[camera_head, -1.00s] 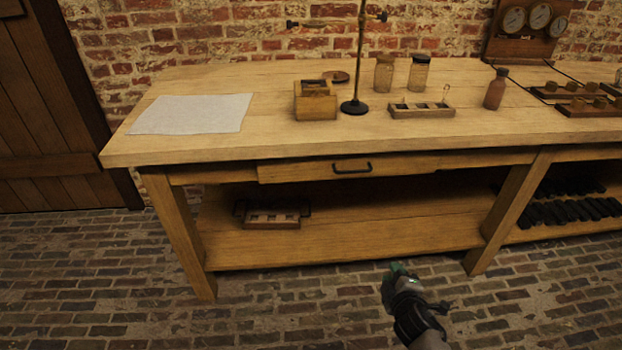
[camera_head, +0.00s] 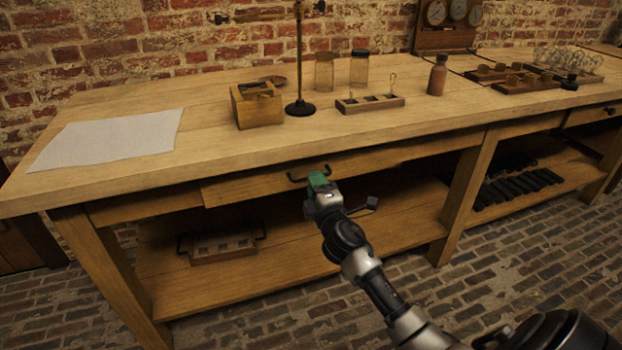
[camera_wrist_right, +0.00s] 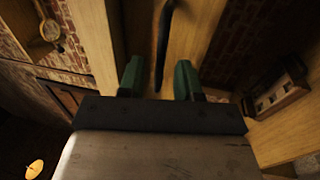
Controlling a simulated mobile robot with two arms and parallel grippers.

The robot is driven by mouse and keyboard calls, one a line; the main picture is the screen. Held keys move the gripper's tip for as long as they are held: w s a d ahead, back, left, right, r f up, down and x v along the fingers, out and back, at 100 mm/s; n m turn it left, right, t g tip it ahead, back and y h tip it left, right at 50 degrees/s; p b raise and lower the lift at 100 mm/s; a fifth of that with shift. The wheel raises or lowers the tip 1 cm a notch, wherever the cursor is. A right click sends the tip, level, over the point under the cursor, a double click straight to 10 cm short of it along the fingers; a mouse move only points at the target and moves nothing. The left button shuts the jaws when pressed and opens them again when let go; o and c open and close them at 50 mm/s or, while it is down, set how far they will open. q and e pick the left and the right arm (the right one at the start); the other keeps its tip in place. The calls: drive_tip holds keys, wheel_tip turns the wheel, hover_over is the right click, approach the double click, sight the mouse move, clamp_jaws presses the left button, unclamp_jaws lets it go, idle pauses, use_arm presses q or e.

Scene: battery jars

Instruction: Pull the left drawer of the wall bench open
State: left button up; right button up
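The left drawer (camera_head: 240,187) of the wall bench (camera_head: 150,140) is under the bench top, with a dark bar handle (camera_head: 294,177) on its front. The drawer front looks flush or nearly so with the bench frame. My right gripper (camera_head: 319,181) is in front of the handle and covers part of it. In the right wrist view the gripper (camera_wrist_right: 160,78) has its two green fingers apart, with the dark handle (camera_wrist_right: 163,45) showing between and beyond them. I cannot tell whether the fingers reach around it. My left gripper is not in view.
On the bench top are a paper sheet (camera_head: 110,138), a wooden box (camera_head: 257,106), a stand (camera_head: 300,105), jars (camera_head: 324,72) and a small rack (camera_head: 370,103). A carrier tray (camera_head: 222,247) sits on the lower shelf. The brick floor (camera_head: 500,270) in front is clear.

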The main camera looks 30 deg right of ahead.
drive_tip(key=shift+x, duration=1.3)
clamp_jaws()
